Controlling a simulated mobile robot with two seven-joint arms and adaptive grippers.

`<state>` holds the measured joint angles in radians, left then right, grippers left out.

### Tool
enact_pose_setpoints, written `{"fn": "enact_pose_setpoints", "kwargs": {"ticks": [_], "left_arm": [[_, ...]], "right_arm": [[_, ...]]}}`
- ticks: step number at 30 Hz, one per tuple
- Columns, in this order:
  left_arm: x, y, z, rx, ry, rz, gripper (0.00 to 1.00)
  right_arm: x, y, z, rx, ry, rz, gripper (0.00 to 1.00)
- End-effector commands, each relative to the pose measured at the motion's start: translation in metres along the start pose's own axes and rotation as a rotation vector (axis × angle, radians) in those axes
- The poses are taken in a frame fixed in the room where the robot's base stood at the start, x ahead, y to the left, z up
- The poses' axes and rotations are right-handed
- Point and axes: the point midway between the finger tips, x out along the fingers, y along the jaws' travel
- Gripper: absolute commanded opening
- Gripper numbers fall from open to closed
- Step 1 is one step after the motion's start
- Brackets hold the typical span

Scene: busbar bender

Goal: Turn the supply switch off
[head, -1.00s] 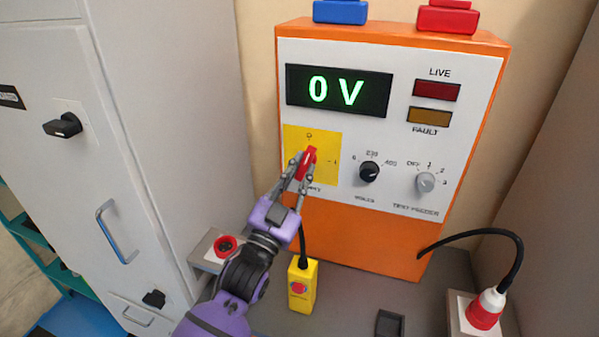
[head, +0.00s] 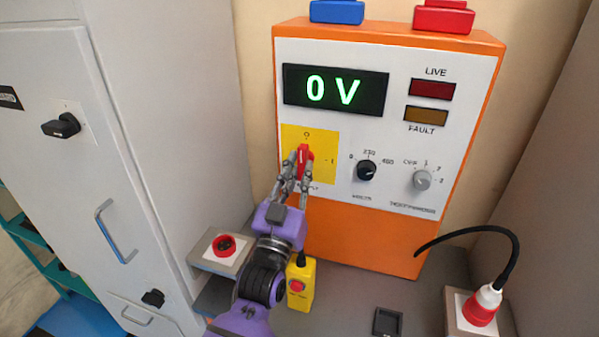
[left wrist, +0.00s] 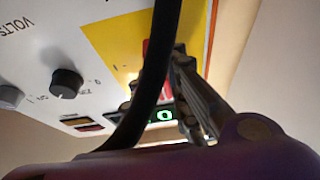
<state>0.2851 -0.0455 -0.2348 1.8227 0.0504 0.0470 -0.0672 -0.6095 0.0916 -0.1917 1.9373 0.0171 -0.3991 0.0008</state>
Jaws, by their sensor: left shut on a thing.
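The supply switch (head: 304,153) is a red handle on a yellow plate (head: 325,153) at the lower left of the orange panel. Its handle points about straight up, toward the 0 mark; a 1 mark is at its right. My left gripper (head: 303,164) is shut on the red handle, reaching up from below. In the left wrist view the red handle (left wrist: 147,49) shows partly, behind a dark cable and the fingers. My right gripper is not in view.
The display (head: 335,91) reads 0 V. The LIVE (head: 432,87) and FAULT (head: 426,116) lamps look dark. A yellow button box (head: 300,287) stands below, beside my arm. A grey cabinet is at left.

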Motion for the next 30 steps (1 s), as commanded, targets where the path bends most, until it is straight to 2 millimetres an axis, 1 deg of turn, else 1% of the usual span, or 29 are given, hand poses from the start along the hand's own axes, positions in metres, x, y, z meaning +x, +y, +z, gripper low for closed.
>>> {"fn": "enact_pose_setpoints", "kwargs": {"ticks": [4, 5, 8, 9, 17, 20, 23, 30], "left_arm": [[0.0, 0.0, -0.001, -0.007, 0.002, 0.0, 0.0], [0.0, 0.0, -0.001, -0.007, 0.002, 0.0, 0.2], [0.0, 0.0, -0.001, -0.005, 0.001, 0.001, 0.33], [0.0, 0.0, -0.001, -0.005, 0.001, 0.001, 0.34], [0.0, 0.0, 0.0, -0.002, 0.001, 0.001, 0.34], [-0.005, 0.0, 0.001, -0.002, -0.001, 0.0, 0.34], [-0.019, -0.001, 0.001, -0.001, -0.003, -0.001, 0.34], [-0.07, -0.001, 0.002, -0.002, -0.004, 0.0, 0.34]], "right_arm": [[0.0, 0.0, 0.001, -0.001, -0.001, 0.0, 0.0], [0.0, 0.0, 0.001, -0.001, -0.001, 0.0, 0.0], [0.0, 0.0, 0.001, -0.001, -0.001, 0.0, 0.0], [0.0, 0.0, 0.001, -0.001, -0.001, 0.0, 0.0], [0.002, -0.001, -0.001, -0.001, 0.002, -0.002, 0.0], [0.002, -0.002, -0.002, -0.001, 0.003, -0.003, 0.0], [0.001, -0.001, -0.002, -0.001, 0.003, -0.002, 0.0], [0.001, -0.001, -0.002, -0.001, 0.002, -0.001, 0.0]]}}
